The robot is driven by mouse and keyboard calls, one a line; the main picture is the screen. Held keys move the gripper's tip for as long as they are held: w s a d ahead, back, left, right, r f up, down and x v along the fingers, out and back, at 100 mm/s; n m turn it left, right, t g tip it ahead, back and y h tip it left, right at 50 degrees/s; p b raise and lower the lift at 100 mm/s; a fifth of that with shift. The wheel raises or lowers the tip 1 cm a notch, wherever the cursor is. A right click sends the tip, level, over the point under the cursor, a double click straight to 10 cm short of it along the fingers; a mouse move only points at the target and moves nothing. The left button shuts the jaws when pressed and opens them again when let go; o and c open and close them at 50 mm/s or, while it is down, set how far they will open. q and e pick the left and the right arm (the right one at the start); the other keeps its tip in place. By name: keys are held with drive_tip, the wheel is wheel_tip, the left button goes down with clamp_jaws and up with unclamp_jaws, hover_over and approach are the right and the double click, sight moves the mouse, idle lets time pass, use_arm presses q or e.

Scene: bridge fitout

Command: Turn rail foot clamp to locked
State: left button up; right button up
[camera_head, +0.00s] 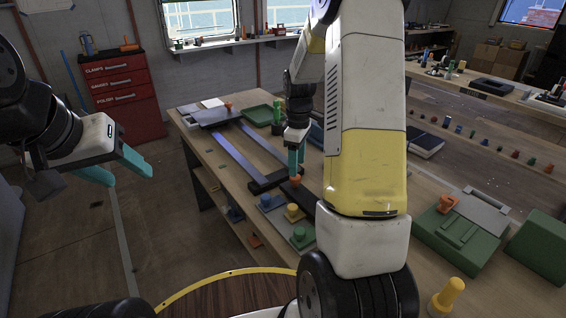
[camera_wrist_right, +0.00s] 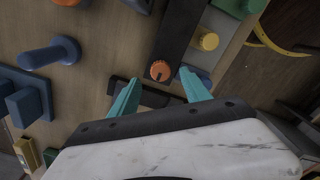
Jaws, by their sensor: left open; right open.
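An orange round knob (camera_head: 296,181) with a dark pointer mark sits on a dark bar at the near end of the rails; I take it as the rail foot clamp. In the right wrist view the knob (camera_wrist_right: 160,70) lies just beyond and between the two teal fingertips. My right gripper (camera_head: 297,165) points down over the knob, open; it also shows in the right wrist view (camera_wrist_right: 160,82). I cannot tell whether its fingers touch the knob. My left gripper (camera_head: 131,178) is open and empty, away from the table at the left.
Blue, yellow (camera_head: 292,212) and green (camera_head: 299,236) knobs on plates stand close by the clamp. Two long rails (camera_head: 236,150) run back along the bench. A green case (camera_head: 460,232) is at the right. A red drawer cabinet (camera_head: 122,95) stands behind. The floor under my left gripper is clear.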

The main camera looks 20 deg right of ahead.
sight(295, 182)
drive_tip(key=shift+f, duration=2.25)
clamp_jaws()
